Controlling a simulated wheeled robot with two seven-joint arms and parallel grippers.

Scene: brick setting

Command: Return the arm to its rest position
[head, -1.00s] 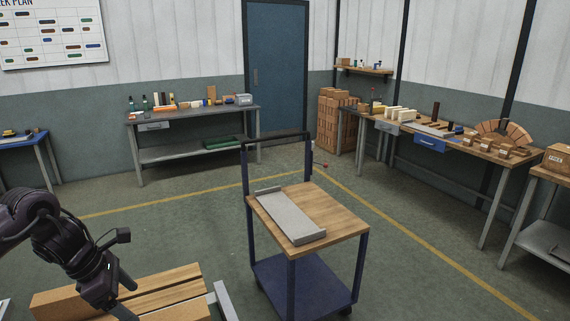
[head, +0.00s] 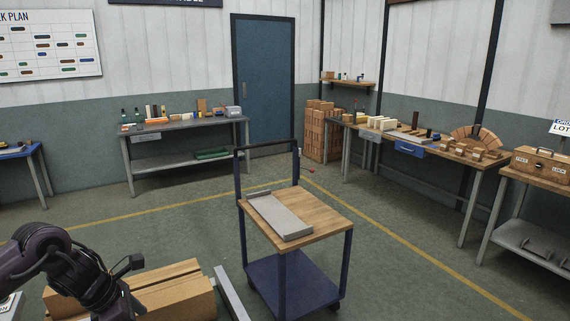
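My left arm comes in at the lower left of the head view, bent, with dark links. Its lower end runs past the bottom edge in front of a wooden stack (head: 180,290), so its gripper fingers are out of the picture. My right arm and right gripper do not show.
A cart (head: 325,215) with a wooden top and blue frame stands ahead, a grey tray (head: 280,216) on it. Workbenches line the back (head: 190,125) and right (head: 455,155).

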